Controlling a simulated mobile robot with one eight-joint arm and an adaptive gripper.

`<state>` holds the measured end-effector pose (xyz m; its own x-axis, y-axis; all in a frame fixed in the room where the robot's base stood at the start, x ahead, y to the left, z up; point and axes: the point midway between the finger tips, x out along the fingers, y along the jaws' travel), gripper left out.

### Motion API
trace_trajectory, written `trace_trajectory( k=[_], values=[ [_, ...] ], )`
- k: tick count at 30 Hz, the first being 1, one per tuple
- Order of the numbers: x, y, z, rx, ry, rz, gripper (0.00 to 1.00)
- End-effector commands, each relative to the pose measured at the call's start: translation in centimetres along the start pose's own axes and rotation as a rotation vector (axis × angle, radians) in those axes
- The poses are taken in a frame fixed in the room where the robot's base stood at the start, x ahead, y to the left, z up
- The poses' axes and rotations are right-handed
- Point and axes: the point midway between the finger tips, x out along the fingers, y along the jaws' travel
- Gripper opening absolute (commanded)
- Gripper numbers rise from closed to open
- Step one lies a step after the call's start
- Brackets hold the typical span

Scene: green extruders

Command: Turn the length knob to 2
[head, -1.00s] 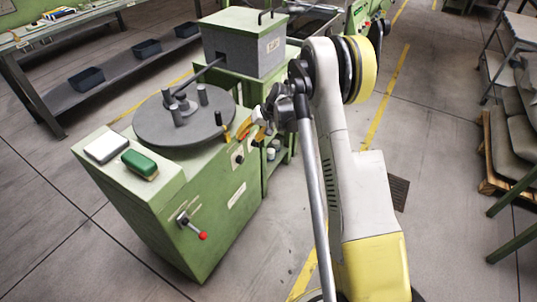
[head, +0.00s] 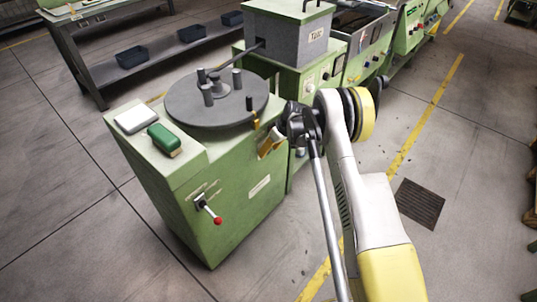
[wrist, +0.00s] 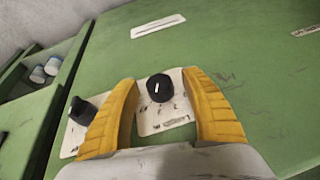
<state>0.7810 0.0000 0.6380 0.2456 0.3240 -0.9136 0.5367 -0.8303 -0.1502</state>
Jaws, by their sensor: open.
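A black round knob (wrist: 160,88) with a white pointer line sits on a worn white plate (wrist: 165,118) on the green machine face in the wrist view. A second black knob (wrist: 81,110) sits on a plate to the left. I cannot read any label or number, so I cannot tell which is the length knob. My gripper (wrist: 168,92) is open, with its two yellow fingers on either side of the first knob; contact is not visible. In the head view my gripper (head: 270,144) is at the right side of the green machine (head: 230,205), and the knobs are hidden there.
A grey turntable (head: 190,108) with upright pegs tops the machine, beside a green brush-like block (head: 164,140) and a white box (head: 135,119). A red-tipped lever (head: 212,211) sticks out of the front. A grey box (head: 285,42) stands behind. Floor at the front left is clear.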

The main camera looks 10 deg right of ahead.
Motion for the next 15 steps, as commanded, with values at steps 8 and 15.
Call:
trace_trajectory(
  k=[8, 15],
  values=[
    [0.67, 0.01, -0.03, 0.001, 0.000, 0.000, 0.55],
    [0.65, 0.02, -0.02, 0.001, 0.000, 0.000, 0.13]
  ],
)
